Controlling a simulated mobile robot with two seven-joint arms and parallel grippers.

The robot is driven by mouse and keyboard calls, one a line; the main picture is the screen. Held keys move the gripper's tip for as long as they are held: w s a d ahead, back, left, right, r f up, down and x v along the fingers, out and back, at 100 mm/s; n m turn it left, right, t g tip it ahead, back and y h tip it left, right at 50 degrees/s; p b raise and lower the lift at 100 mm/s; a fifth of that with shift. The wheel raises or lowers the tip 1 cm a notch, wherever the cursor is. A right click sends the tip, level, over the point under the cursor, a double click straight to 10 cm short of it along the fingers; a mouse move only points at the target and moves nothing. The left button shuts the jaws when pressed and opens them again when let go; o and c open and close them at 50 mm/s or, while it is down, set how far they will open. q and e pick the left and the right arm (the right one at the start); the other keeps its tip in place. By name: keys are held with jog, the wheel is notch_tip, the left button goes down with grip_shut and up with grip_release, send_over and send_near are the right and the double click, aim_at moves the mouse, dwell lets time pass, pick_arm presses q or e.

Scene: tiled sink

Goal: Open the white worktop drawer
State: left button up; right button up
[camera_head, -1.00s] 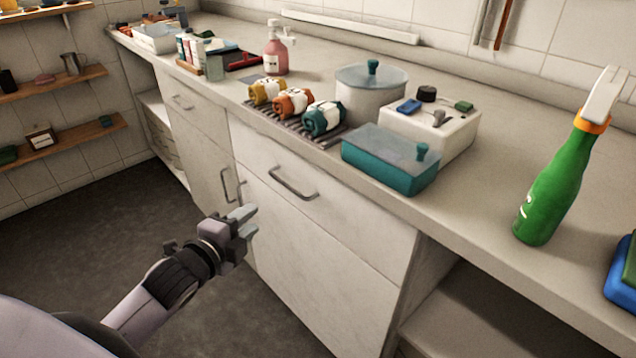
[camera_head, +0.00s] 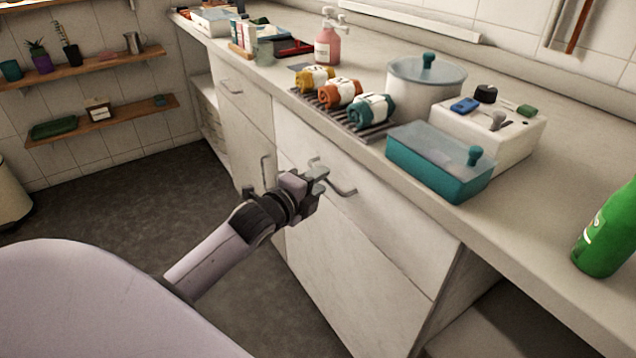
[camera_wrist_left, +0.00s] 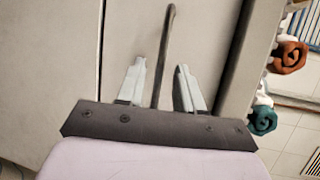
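The white worktop drawer (camera_head: 385,222) is shut in the head view, its front flush under the worktop's edge. Its grey metal bar handle (camera_head: 345,191) is partly hidden by my gripper. My left gripper (camera_head: 319,174) is at the handle. In the left wrist view the handle (camera_wrist_left: 165,50) runs between the two pale fingers of the gripper (camera_wrist_left: 159,85). The fingers are apart, one on each side of the bar, with gaps showing. My right gripper is in neither view.
A neighbouring cabinet (camera_head: 236,140) with its own handles is to the left. On the worktop above stand a teal box (camera_head: 437,165), rolled towels (camera_head: 341,93) on a rack, a lidded pot (camera_head: 425,88) and a green bottle (camera_head: 606,235). The floor (camera_head: 120,215) to the left is clear.

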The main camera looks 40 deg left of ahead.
pick_arm(q)
jog(key=shift+w, duration=0.25)
grip_shut()
dwell(1.4)
